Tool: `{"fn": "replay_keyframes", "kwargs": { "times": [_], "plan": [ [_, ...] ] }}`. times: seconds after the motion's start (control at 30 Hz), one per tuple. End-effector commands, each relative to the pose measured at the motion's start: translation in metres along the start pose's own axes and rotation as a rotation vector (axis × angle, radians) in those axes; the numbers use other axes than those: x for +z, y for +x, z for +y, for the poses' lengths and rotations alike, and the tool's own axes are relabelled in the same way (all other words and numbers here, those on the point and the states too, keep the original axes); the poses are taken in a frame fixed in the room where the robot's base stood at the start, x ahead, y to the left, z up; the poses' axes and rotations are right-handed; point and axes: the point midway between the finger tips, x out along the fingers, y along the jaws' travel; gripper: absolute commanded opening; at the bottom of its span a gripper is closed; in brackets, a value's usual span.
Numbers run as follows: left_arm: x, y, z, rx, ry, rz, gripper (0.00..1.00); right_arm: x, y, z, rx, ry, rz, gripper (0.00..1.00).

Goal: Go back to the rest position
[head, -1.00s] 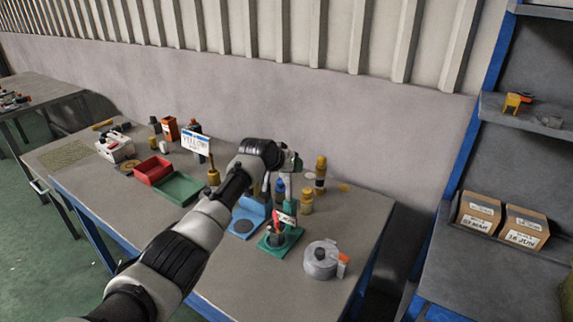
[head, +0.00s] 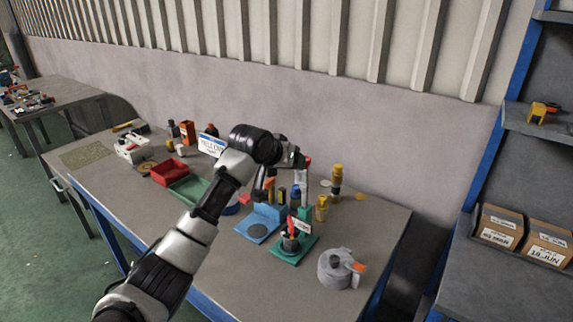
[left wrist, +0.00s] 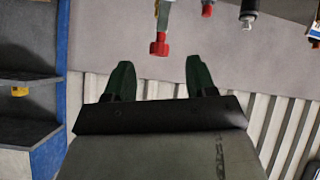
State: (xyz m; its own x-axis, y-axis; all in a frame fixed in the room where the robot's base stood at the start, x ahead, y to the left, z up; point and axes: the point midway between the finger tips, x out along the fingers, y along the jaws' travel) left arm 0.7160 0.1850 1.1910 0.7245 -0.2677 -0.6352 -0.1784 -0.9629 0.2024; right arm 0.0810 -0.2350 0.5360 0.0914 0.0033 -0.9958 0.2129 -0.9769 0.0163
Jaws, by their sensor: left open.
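My left arm reaches in from the lower left over the workbench (head: 255,275) in the head view. My left gripper (head: 298,158) is above the back of the bench, partly hidden by my wrist. In the left wrist view my left gripper (left wrist: 160,80) has its two dark green fingers apart with nothing between them. That view looks upside down, with the wall behind the fingers. A red-ended item (left wrist: 160,45) shows beyond the fingers, apart from them. My right gripper is not in view.
The bench holds a blue holder (head: 250,231), a green stand (head: 283,250) with a red-handled item, a grey round canister (head: 335,270), yellow bottles (head: 322,209), a red bin (head: 168,171) and a green tray (head: 187,191). Shelving with boxes (head: 500,226) stands right. The bench front is fairly clear.

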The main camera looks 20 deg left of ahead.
Motion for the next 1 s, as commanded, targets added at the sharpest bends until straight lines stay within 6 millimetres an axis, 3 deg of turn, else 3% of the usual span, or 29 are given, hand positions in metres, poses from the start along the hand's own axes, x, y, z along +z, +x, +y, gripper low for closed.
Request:
{"fn": "replay_keyframes", "kwargs": {
  "times": [0.47,0.57,0.67,0.8,1.0],
  "plan": [
    [0.002,-0.009,0.000,0.000,0.001,-0.003,0.56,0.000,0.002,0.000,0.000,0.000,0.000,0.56],
    [0.019,-0.004,0.002,0.000,0.009,-0.022,0.56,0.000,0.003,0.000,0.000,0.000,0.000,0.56],
    [0.064,0.006,0.005,-0.003,0.030,-0.065,0.56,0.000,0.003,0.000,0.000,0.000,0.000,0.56],
    [0.159,0.012,0.011,-0.014,0.070,-0.152,0.56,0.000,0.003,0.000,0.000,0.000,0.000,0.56],
    [0.290,-0.018,0.016,-0.045,0.105,-0.273,0.56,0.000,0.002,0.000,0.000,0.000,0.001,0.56]
  ]
}}
